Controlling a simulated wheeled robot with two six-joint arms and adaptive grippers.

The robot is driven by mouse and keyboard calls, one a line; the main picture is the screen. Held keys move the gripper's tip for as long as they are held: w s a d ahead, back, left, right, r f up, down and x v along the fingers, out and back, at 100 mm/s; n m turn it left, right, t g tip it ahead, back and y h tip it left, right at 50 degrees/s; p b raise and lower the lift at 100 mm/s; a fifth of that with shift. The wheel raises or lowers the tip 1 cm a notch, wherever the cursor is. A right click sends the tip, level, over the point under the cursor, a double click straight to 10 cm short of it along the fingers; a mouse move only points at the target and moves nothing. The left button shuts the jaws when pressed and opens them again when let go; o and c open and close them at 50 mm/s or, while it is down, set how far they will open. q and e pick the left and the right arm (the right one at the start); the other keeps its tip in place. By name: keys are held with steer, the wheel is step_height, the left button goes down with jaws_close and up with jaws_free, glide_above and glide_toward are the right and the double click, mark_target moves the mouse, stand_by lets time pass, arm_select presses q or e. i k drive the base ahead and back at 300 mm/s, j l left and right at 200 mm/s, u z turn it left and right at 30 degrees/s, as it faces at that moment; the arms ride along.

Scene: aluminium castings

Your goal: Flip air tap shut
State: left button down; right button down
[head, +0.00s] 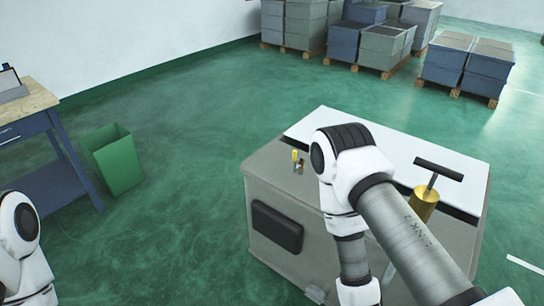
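A small yellow lever (294,156) stands upright on the top left part of a grey cabinet (268,185), with a small metal fitting (300,167) beside it. This looks like the air tap, but it is too small to tell its exact setting. My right arm reaches in from the lower right and bends down in front of the cabinet, just right of the lever, without visibly touching it. Only a joint of my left arm shows at the lower left edge. Neither gripper is in the picture.
A brass cylinder with a black T-handle (438,170) stands on the cabinet's right side, by a white top panel (400,150). A black pad (277,227) is on the front. A green bin (114,160) and workbench (40,105) stand left. Stacked crates (345,40) are behind; floor between is clear.

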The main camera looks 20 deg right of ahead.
mark_target(295, 161)
steer(key=i+j+z, duration=0.15)
steer(key=i+j, duration=0.25)
steer(key=i+j+z, duration=0.1)
steer(key=i+j, duration=0.25)
steer(key=j, duration=0.3)
